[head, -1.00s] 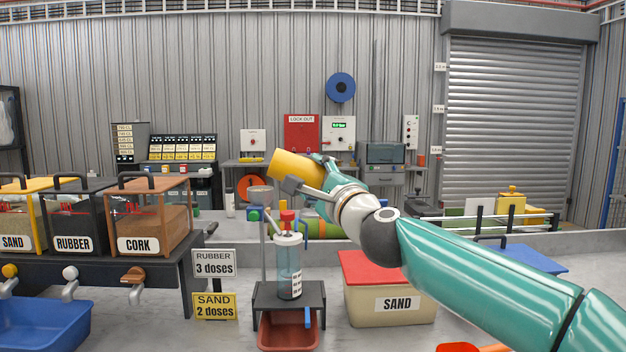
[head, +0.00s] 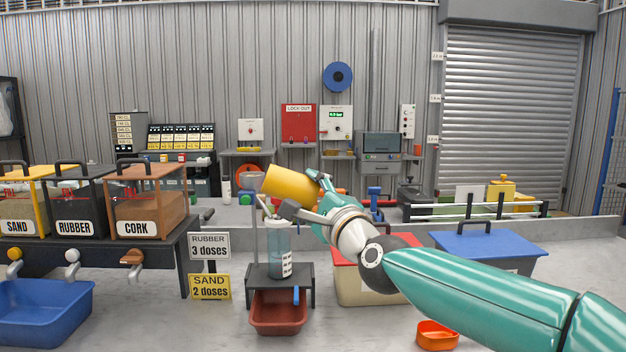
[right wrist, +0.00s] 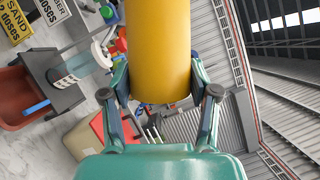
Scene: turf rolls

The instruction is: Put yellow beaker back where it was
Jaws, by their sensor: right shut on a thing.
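The yellow beaker (head: 288,186) is held in the air by my right gripper (head: 305,197), tilted with its left end higher in the head view. In the right wrist view the yellow beaker (right wrist: 158,50) stands between the two fingers of the right gripper (right wrist: 162,88), which are shut on it from both sides. In the head view the beaker is just above and behind the clear dosing cylinder (head: 279,246). The inside of the beaker is hidden. My left gripper is not in view.
The cylinder stands on a dark stand (head: 265,273) over a red-brown tray (head: 278,315). Sand, rubber and cork hoppers (head: 150,212) are at left above a blue tub (head: 40,310). A red-lidded box (head: 350,285), a blue-lidded box (head: 487,246) and an orange dish (head: 437,335) are at right.

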